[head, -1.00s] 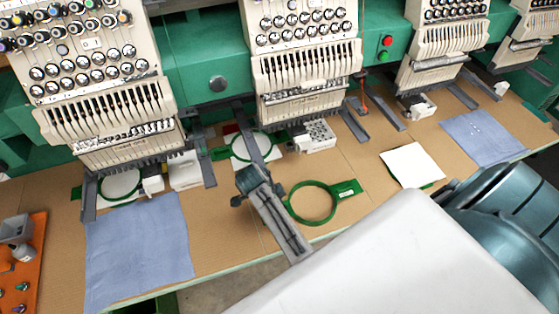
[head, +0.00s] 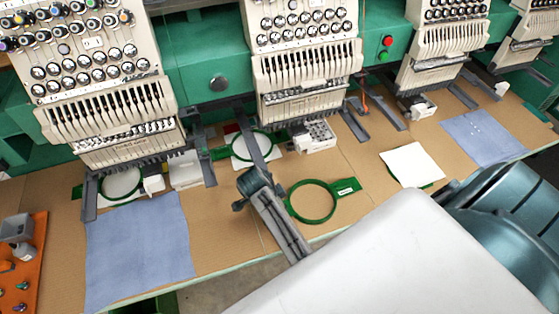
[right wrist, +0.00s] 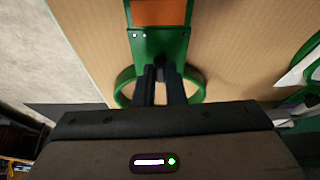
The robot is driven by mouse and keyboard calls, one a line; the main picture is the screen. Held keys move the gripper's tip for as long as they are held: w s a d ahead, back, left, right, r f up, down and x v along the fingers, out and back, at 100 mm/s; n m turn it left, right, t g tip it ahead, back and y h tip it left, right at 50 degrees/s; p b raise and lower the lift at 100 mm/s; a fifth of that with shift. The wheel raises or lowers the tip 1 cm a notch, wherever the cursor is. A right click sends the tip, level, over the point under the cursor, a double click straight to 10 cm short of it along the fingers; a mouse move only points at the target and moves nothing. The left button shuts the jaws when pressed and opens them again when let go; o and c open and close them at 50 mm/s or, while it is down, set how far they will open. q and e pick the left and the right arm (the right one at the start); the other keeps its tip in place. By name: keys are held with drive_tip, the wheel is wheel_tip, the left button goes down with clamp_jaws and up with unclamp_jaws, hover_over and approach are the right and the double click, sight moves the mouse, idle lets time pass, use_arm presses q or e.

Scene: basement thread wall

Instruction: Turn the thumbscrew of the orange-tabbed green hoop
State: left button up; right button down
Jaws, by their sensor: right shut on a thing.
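A green hoop (head: 290,208) lies on the tan table in the head view, with a labelled green bracket on its right. In the right wrist view the hoop (right wrist: 123,88) has an orange tab (right wrist: 158,12) on a green plate beyond the fingertips. My right gripper (right wrist: 161,75) is shut at the base of that plate, where the thumbscrew is hidden between the fingertips. In the head view my right gripper (head: 252,183) is at the hoop's left side and covers the orange tab. My left gripper is not in view.
A second green hoop with white cloth (head: 240,153) sits behind under the middle embroidery machine (head: 305,75). Blue cloth (head: 140,245) lies left and white cloth (head: 412,163) lies right. The table's front edge is close to the hoop.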

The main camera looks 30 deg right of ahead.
drive_tip(key=n, duration=0.2)
drive_tip(key=n+t, duration=0.1)
drive_tip(key=n, duration=0.1)
drive_tip(key=shift+s+t, duration=0.2)
drive_tip(key=shift+t, duration=0.1)
idle(1.0)
drive_tip(key=c, duration=1.5)
unclamp_jaws()
